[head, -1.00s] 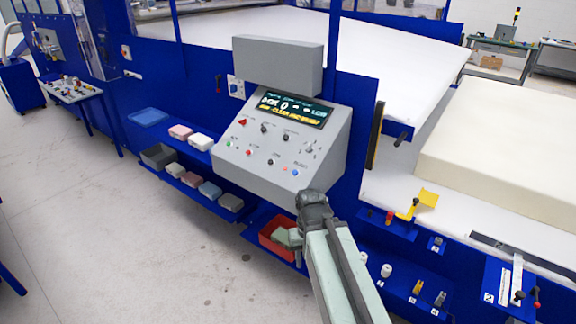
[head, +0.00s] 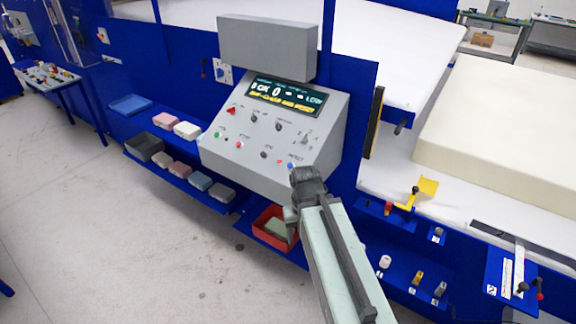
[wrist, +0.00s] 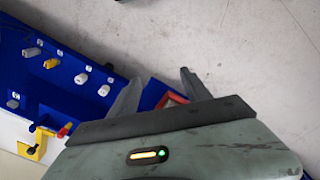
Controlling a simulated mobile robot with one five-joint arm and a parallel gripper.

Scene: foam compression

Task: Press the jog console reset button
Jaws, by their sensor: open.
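The grey jog console (head: 262,165) stands upright against the blue machine, with a lit display (head: 285,96) on its sloped face. A blue button (head: 291,165) sits at the right end of its lower row, under a small label that seems to read RESET. A red button (head: 239,144) and a green button (head: 217,134) sit further left. My gripper (wrist: 161,80) is open and empty in the wrist view. In the head view my dark wrist is just below the blue button in the picture, with the fingers mostly hidden. The console is out of the wrist view.
A red bin (head: 268,228) with a greenish block is below the console, and it shows between my fingers in the wrist view (wrist: 172,100). Foam blocks lie on blue shelves to the left. A yellow bracket (head: 427,187) and small parts are at right. The floor at left is clear.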

